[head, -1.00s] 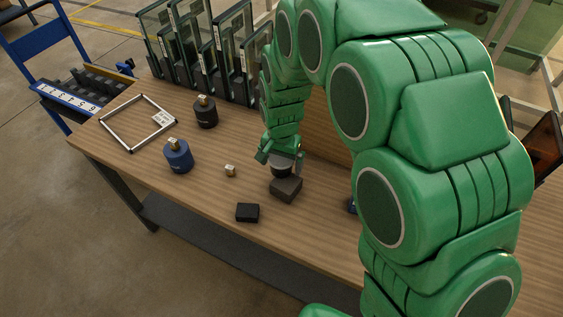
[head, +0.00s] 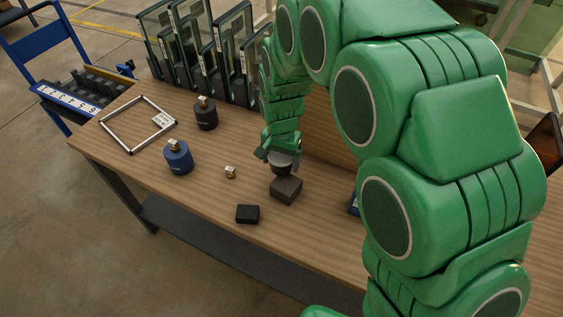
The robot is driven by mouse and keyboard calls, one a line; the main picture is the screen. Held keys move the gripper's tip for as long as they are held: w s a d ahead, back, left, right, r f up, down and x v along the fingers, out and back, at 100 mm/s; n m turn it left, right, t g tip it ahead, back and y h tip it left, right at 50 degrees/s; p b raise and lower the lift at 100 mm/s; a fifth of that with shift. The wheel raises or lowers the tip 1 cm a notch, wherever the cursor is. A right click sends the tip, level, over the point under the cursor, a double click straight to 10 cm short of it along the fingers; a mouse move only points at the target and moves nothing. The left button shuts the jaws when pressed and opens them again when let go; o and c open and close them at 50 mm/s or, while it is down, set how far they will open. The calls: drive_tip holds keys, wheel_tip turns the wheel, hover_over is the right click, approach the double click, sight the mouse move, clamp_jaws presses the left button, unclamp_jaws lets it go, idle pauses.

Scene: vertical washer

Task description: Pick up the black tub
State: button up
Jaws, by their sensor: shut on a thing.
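A small round black tub (head: 281,169) is between the fingers of my gripper (head: 280,160), right of the middle of the workbench. My gripper points down and is shut on the tub, and its fingers partly hide it. The tub is directly above a dark grey block (head: 286,190) in the picture. I cannot tell whether the tub touches the block or is just clear of it.
On the wooden bench (head: 215,205) are a flat black box (head: 248,214), a small metal cube (head: 230,172), a blue cylinder (head: 179,160), a black cylinder (head: 206,117) and a square frame (head: 107,138). Glass panels in a rack (head: 205,65) stand behind. The front left bench is clear.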

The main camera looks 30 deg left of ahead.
drive_tip(key=s+d+r, duration=1.1)
drive_tip(key=s+d, duration=0.1)
drive_tip(key=s, duration=0.1)
hover_over(286, 182)
drive_tip(key=s+d, duration=0.1)
wheel_tip(286, 182, down, 8)
drive_tip(key=shift+s+f, duration=0.1)
drive_tip(key=shift+w+a+f, duration=0.35)
drive_tip(key=shift+w+f, duration=0.15)
drive_tip(key=shift+f, duration=0.15)
drive_tip(key=shift+a+f, duration=0.1)
drive_tip(key=shift+f, duration=1.5)
drive_tip(key=shift+f, duration=0.15)
drive_tip(key=o, duration=1)
drive_tip(key=shift+o, duration=0.2)
